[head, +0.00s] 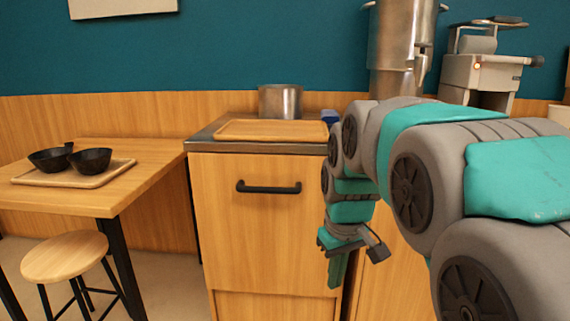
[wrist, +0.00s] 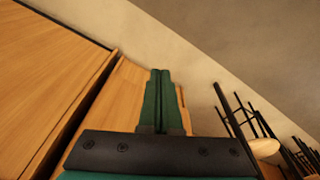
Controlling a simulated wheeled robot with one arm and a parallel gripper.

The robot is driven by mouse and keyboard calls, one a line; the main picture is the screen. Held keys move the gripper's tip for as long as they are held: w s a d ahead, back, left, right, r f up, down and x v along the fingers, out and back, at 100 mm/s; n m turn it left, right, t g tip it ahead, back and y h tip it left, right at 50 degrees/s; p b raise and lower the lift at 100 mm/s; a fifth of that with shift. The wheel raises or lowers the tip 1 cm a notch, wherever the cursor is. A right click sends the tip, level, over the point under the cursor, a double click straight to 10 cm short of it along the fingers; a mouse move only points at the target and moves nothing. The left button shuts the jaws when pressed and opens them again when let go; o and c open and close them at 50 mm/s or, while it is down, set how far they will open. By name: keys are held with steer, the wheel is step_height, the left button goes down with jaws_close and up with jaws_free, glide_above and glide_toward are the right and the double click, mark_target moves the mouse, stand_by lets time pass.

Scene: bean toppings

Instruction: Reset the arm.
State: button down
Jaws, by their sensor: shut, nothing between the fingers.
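My gripper (head: 337,270) hangs at the end of my grey and teal arm, pointing down in front of the wooden cabinet in the head view. In the wrist view my gripper (wrist: 158,72) shows two green fingers pressed together with nothing between them. The arm comes in from the right side of the head view and bends down at the wrist. The fingers appear apart from the cabinet front.
A cabinet (head: 265,225) with a black handle (head: 268,187) bears a wooden board (head: 271,129) and a metal pot (head: 280,101). At left, a table (head: 130,180) holds a tray (head: 97,179) with two black bowls; a stool (head: 65,256) stands before it.

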steer(key=s+d+f+m+g, duration=0.1)
steer(key=s+f, duration=0.2)
steer(key=s, duration=0.5)
steer(key=s+d+f+m+g, duration=0.1)
steer(key=s+f, duration=0.3)
steer(key=s, duration=0.5)
steer(key=s+d+f+m+g, duration=0.1)
steer(key=s+d+f+m, duration=0.1)
steer(key=s, duration=0.7)
step_height(320, 180, down, 2)
steer(key=shift+s+d+f+m, duration=0.1)
steer(key=shift+s+d+m, duration=0.2)
steer(key=shift+d, duration=0.4)
